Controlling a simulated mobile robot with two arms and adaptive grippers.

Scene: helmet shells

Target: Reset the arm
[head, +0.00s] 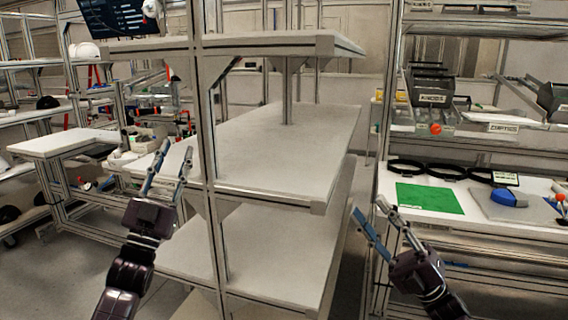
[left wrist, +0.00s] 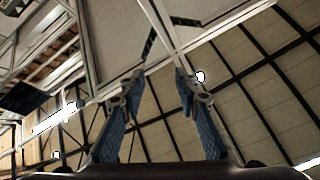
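My left gripper (head: 172,170) is at the left of the head view, pointing up, in front of the shelf unit's left side. Its two fingers stand apart with nothing between them. In the left wrist view the same gripper (left wrist: 165,88) shows both blue-padded fingers spread, with ceiling and frame beams behind. My right gripper (head: 368,208) is at the lower right of the head view, in front of the gap between the shelf unit and the right-hand workbench. Its fingers are apart and empty.
A metal-framed shelf unit (head: 270,150) with bare pale shelves fills the middle. The right workbench carries a green mat (head: 430,198), black rings (head: 445,171), a blue object (head: 508,197) and bins (head: 432,92) above. A white table (head: 62,142) stands at left. Floor shows between the units.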

